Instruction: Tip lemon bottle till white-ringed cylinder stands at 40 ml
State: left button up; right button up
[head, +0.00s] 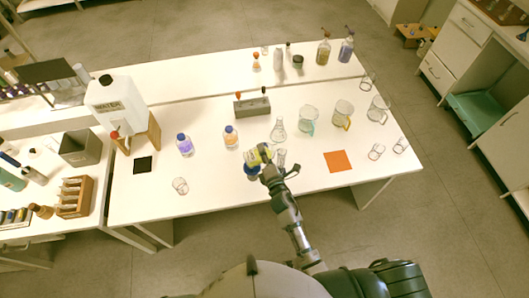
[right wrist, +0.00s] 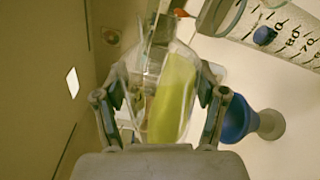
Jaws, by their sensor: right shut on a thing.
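My right gripper (head: 264,163) is shut on the lemon bottle (head: 254,157), above the front part of the table. In the right wrist view the bottle (right wrist: 172,95) is clear with a yellow-green label or content, and my fingers (right wrist: 162,118) press on both sides. In the head view it looks tilted. A clear graduated cylinder (head: 281,157) stands just right of the gripper, partly hidden by my arm. A scale with black numbers (right wrist: 292,38) shows at the upper right of the wrist view. Its ring colour and liquid level cannot be read. My left gripper is out of view.
An orange mat (head: 338,161) lies right of my arm. A conical flask (head: 278,130), beakers (head: 308,118) and glass jugs stand behind. Purple (head: 185,145) and orange (head: 231,137) bottles stand to the left. A blue object (right wrist: 240,119) is beside my right finger.

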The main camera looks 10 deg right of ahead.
jog(key=shift+d+r+m+p, duration=0.15)
jog(key=shift+r+m+p, duration=0.4)
jog(key=shift+m, duration=0.15)
jog(key=shift+f, duration=0.1)
dwell(0.6)
jog(key=shift+f+m, duration=0.1)
jog(key=shift+m, duration=0.6)
dwell(1.6)
